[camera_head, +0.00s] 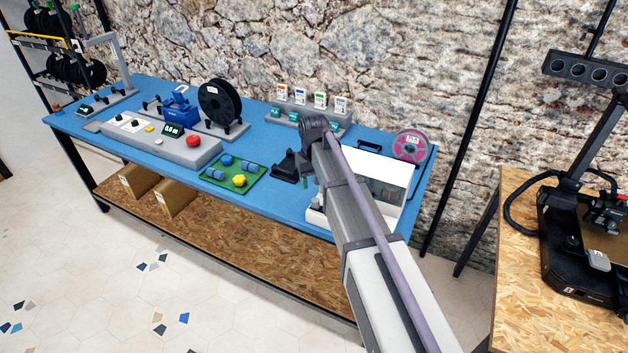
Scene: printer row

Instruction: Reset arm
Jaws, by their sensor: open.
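My arm (358,210) reaches up from the bottom right over the blue workbench (232,205). It ends in view at a dark joint (317,130) above the right half of the bench. I cannot make out my gripper or its fingertips. A black object (286,167) shows on the bench just left of the arm; what it is I cannot tell.
A black spool (221,103), a grey box with a red button (193,140) and a green tray (249,185) stand left of my arm. A white box (390,172) and pink spool (410,146) are right. A 3D printer (577,245) stands far right.

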